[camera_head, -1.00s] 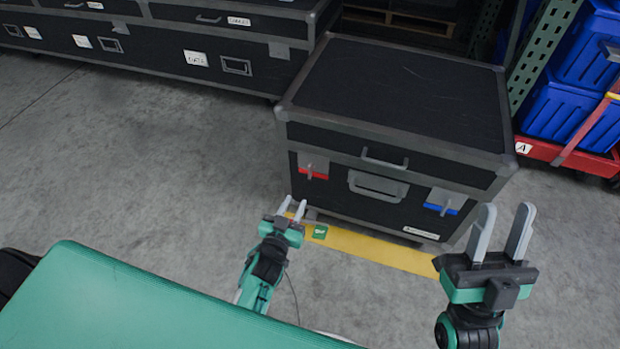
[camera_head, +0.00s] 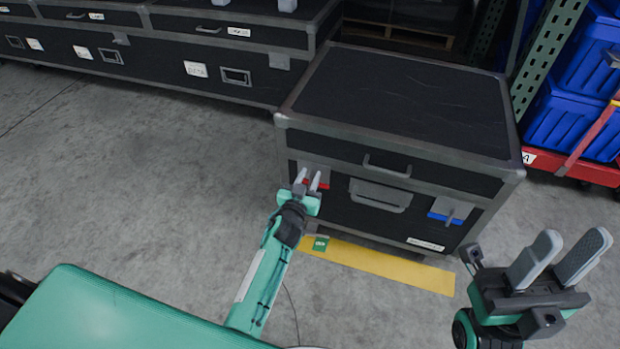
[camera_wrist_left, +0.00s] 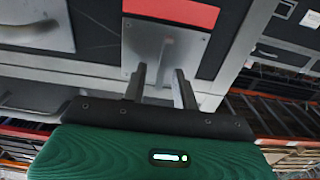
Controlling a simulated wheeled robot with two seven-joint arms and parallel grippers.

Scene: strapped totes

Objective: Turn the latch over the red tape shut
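The black case (camera_head: 400,100) with grey edges stands on the floor. Its left latch, a grey plate (camera_wrist_left: 140,38) with a small lever (camera_wrist_left: 164,55), sits by the red tape (camera_wrist_left: 172,12). The red tape (camera_head: 322,185) is partly hidden behind my left gripper (camera_head: 309,178) in the head view. In the left wrist view my left gripper (camera_wrist_left: 160,82) is open, its fingers around the lever's line; I cannot tell whether they touch it. My right gripper (camera_head: 570,248) is open and empty at the lower right, away from the case.
A second latch with blue tape (camera_head: 445,218) is on the case's right, and a pull handle (camera_head: 380,194) sits between. Yellow tape (camera_head: 385,266) lies on the floor in front. Long black cases (camera_head: 150,60) stand behind left. Blue totes (camera_head: 565,118) on a red cart are at right.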

